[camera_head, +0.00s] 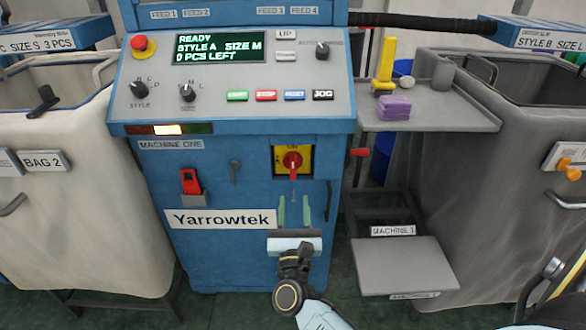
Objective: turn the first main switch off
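The main switch (292,161) is a red rotary knob on a yellow plate, on the blue front of the machine labelled "MACHINE ONE" (171,145). Its handle looks roughly upright. My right gripper (294,203) is just below the switch, with its two greenish fingers pointing up towards the panel. The fingers are apart with nothing seen between them, and they do not appear to touch the knob. My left gripper is not in view.
The control panel (335,100) above has a red emergency button (139,43) and a lit display (219,49). A red-handled part (190,181) sits left of the switch. A grey shelf (460,118) and bins (75,200) flank the machine.

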